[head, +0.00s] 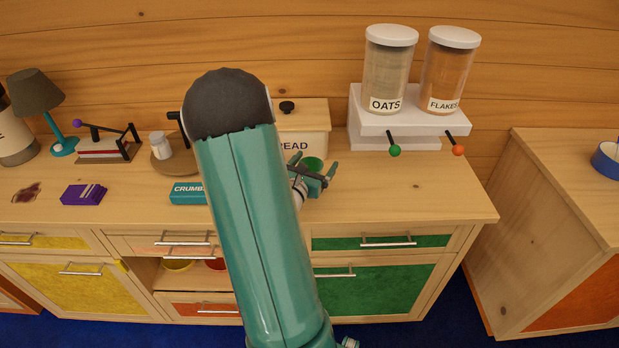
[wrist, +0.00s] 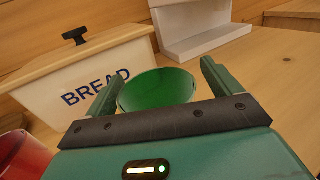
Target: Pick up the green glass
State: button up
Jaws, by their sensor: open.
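The green glass (wrist: 160,90) stands on the counter in the wrist view, its open rim showing between the two fingers of my gripper (wrist: 157,80). The gripper is open, with one finger on each side of the glass, and its palm hides the lower part of the glass. I cannot tell whether either finger touches it. In the head view the green glass (head: 313,163) shows just beyond my gripper (head: 312,170), partly covered by it.
A bread box (head: 303,140) stands behind the glass. A red object (wrist: 22,155) is close at the lower left in the wrist view. A white dispenser stand (head: 405,122) holds oats and flakes jars. The counter to the right (head: 420,190) is clear.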

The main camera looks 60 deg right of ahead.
jog(key=shift+w+a+f, duration=0.1)
jog(key=shift+w, duration=0.1)
jog(key=shift+c, duration=0.9)
jog(key=shift+s, duration=0.15)
jog(key=c, duration=1)
